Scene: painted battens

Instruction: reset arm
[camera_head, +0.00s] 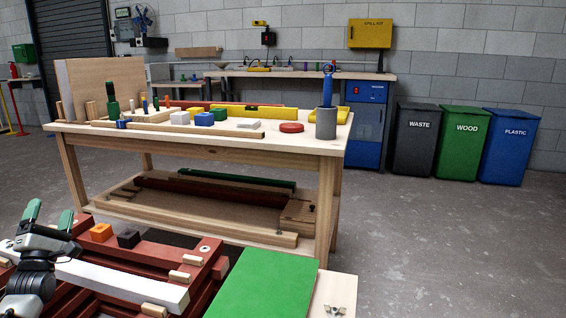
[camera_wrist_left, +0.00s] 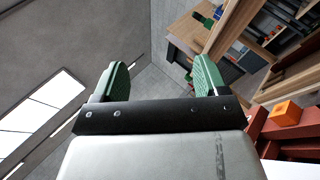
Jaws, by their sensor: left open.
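My left gripper (camera_head: 50,216) is at the lower left of the head view, its two green fingertips pointing up and apart. It is open with nothing between the fingers. In the left wrist view the gap between its fingers (camera_wrist_left: 160,76) is also empty. It is left of the dark red frame (camera_head: 205,256), which carries a white batten (camera_head: 125,284). An orange block (camera_head: 101,232) and a black block (camera_head: 129,239) sit on the frame to the right of the gripper. The orange block also shows in the left wrist view (camera_wrist_left: 286,110). My right gripper is not in view.
A wooden workbench (camera_head: 300,143) with blocks, battens, a red disc (camera_head: 291,127) and a grey cup (camera_head: 326,124) stands beyond the frame. A green panel (camera_head: 262,285) is at the front. Grey, green and blue bins stand back right. The right floor is clear.

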